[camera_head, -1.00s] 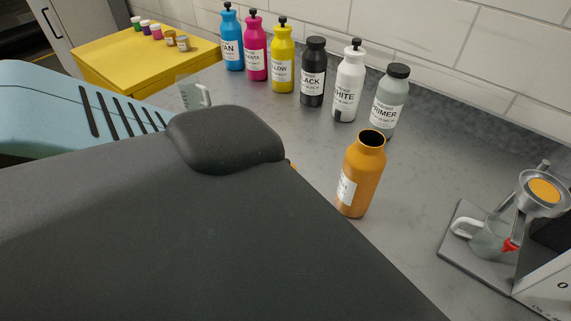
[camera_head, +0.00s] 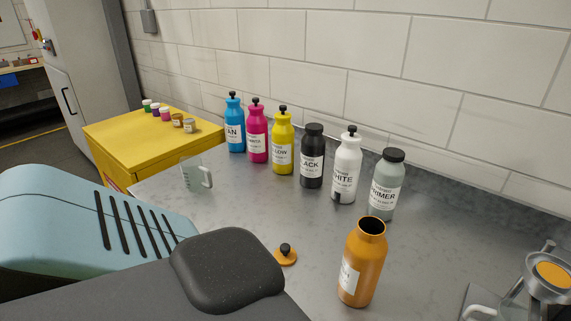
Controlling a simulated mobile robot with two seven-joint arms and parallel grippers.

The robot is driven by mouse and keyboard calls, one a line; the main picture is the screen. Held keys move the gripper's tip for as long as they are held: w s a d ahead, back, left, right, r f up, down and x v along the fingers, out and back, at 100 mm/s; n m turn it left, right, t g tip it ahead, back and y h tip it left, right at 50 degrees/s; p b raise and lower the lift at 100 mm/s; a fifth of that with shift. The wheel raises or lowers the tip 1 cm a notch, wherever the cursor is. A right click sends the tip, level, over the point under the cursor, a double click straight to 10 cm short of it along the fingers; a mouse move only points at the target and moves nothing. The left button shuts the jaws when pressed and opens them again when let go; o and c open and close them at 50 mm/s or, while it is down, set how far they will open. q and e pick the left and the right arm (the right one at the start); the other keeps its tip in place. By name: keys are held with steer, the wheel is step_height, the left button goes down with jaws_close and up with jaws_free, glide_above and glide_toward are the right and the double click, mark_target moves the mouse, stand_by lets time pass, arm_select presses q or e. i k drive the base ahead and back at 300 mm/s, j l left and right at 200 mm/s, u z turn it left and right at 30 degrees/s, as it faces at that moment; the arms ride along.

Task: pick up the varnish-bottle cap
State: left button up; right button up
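The varnish-bottle cap (camera_head: 286,256) is a flat orange disc with a black knob on top. It lies on the grey counter just past the dark rounded part of my own body. The open orange bottle (camera_head: 362,266) stands upright to the right of the cap, with its dark mouth uncovered and a white label on its left side. The cap and the bottle are apart. Neither of my grippers shows in the head view.
Cyan, magenta, yellow, black, white and primer bottles (camera_head: 385,186) stand in a row along the wall. A clear measuring cup (camera_head: 193,174) stands left. A yellow cabinet (camera_head: 138,150) holds small jars. A metal device (camera_head: 547,278) is at the right edge. The middle counter is clear.

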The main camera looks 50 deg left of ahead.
mark_target(286, 256)
steer(key=u, duration=1.65)
